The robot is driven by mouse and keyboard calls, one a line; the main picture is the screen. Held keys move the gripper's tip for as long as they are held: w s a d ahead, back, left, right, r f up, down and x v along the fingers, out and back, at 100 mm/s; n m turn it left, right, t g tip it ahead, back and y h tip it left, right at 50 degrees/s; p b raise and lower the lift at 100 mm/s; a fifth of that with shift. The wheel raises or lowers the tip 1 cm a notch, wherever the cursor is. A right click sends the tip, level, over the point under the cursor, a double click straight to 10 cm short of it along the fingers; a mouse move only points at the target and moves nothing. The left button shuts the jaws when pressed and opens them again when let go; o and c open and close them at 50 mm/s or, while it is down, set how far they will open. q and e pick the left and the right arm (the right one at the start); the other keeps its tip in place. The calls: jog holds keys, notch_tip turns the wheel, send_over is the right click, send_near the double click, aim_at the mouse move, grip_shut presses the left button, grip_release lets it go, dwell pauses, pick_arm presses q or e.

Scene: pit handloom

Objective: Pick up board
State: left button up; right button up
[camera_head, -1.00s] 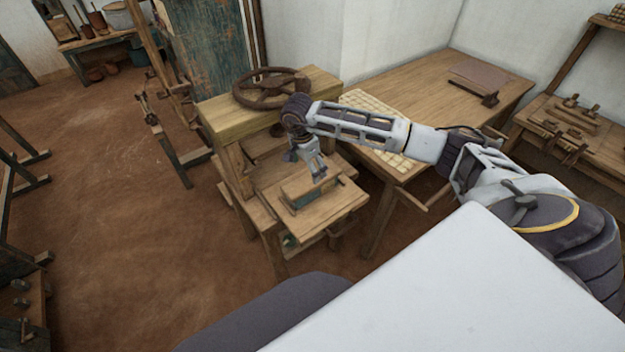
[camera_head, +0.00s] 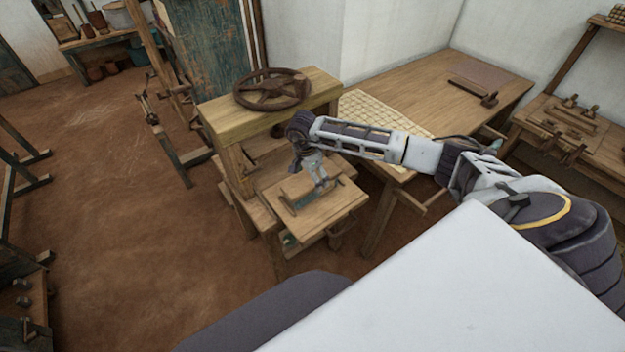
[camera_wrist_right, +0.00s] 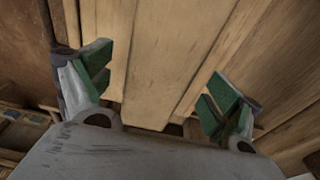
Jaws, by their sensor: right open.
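A small wooden board (camera_head: 297,187) lies on the low wooden platform (camera_head: 330,208) of the press-like stand. My right gripper (camera_head: 321,187) points down right at the board and covers its right part. In the right wrist view the two green-padded fingers (camera_wrist_right: 154,90) stand wide apart. A pale wooden board (camera_wrist_right: 165,65) shows between them, with more planks on either side. I cannot tell whether the pads touch it. My left gripper is not in view.
A beam with a dark handwheel (camera_head: 271,90) stands just behind my right gripper. A long table (camera_head: 440,105) with a light grid-patterned sheet (camera_head: 375,120) lies to the right, under my right forearm. The earth floor at left is largely clear.

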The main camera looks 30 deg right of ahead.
jog(key=shift+f, duration=0.15)
dwell(0.3)
jog(key=c, duration=1.2)
jog(key=shift+r+b, duration=0.55)
jog(key=shift+r, duration=4.5)
